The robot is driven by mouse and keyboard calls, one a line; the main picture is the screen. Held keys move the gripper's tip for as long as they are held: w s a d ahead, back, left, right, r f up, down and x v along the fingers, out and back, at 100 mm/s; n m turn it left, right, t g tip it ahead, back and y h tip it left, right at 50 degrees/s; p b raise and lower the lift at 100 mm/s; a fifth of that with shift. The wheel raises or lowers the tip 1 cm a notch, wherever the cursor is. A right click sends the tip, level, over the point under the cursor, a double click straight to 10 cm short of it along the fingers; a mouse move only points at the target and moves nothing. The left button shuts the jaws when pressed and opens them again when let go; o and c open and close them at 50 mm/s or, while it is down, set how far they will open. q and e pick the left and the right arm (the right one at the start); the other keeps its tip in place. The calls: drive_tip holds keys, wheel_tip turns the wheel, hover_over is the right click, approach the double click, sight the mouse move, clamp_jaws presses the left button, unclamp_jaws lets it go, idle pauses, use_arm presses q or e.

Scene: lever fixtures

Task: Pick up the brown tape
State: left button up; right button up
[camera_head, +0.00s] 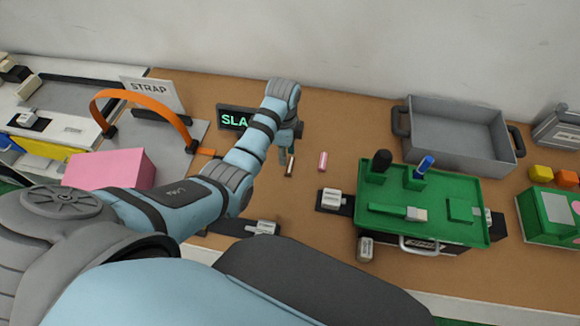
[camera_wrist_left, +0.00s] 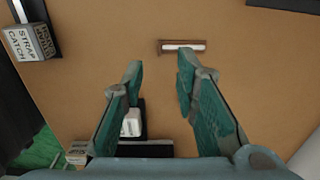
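A small brown piece with a pale middle (camera_wrist_left: 183,47), which looks like the brown tape, lies on the tan tabletop in the left wrist view. It lies beyond my left fingertips, a little right of the gap between them. In the head view a small brown and white piece (camera_head: 290,168) shows just by the fingertips. My left gripper (camera_head: 287,152) points down over the table. In the wrist view the left gripper (camera_wrist_left: 158,78) is open, with nothing between its fingers. My right gripper is not in view.
A pink cylinder (camera_head: 323,160) stands close to the right. A green fixture (camera_head: 440,190), a grey tray (camera_head: 458,105), a black "SLA" display (camera_head: 233,119), an orange strap (camera_head: 130,95) and a pink block (camera_head: 112,169) surround the area. A "STRAP CATCH" block (camera_wrist_left: 30,42) shows in the wrist view.

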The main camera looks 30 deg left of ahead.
sight(287, 173)
use_arm(q)
drive_tip(key=f, duration=0.3)
drive_tip(key=f+b, duration=0.1)
drive_tip(key=f, duration=0.2)
drive_tip(key=f+b, duration=0.1)
drive_tip(key=f, duration=0.2)
drive_tip(key=shift+w+d+f, duration=0.1)
drive_tip(key=shift+d+f, duration=0.15)
drive_tip(key=shift+f, duration=0.05)
drive_tip(key=shift+r, duration=0.1)
drive_tip(key=shift+c, duration=0.9)
clamp_jaws()
